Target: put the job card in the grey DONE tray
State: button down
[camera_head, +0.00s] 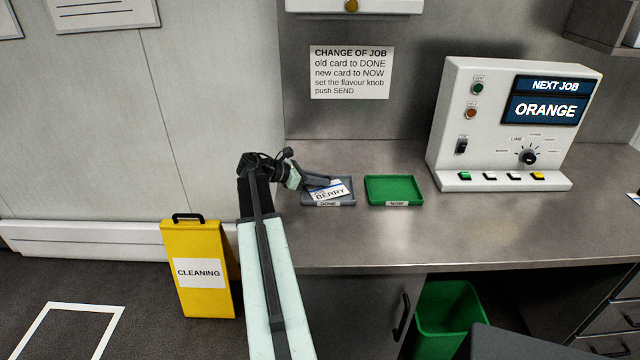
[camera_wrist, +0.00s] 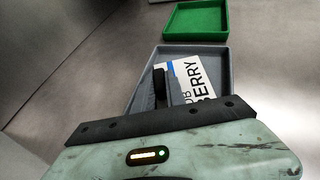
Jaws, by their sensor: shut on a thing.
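The job card (camera_head: 335,190) is white with a blue band and reads BERRY. It lies over the grey DONE tray (camera_head: 346,203) in the head view, at a slant to it. My gripper (camera_head: 325,183) is shut on the card's left part, above the tray. In the wrist view the card (camera_wrist: 205,80) shows between my dark finger (camera_wrist: 160,88) and the grey tray (camera_wrist: 190,50). Whether the card touches the tray floor, I cannot tell. My gripper body hides the near end of card and tray.
An empty green NOW tray (camera_head: 394,188) stands just right of the DONE tray. A white control panel (camera_head: 480,130) showing ORANGE stands further right. A yellow CLEANING sign (camera_head: 198,250) stands on the floor beside my arm. The counter front is clear.

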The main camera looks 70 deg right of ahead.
jog(key=c, duration=1.8)
grip_release()
jog(key=shift+f, duration=0.15)
jog(key=o, duration=0.4)
jog(key=shift+r, duration=0.25)
jog(key=p+v, duration=0.5)
jog(key=v, duration=0.6)
jog(key=shift+a+r, duration=0.1)
jog(key=shift+a, duration=0.05)
jog(key=shift+w+a, duration=0.25)
jog(key=shift+w, duration=0.05)
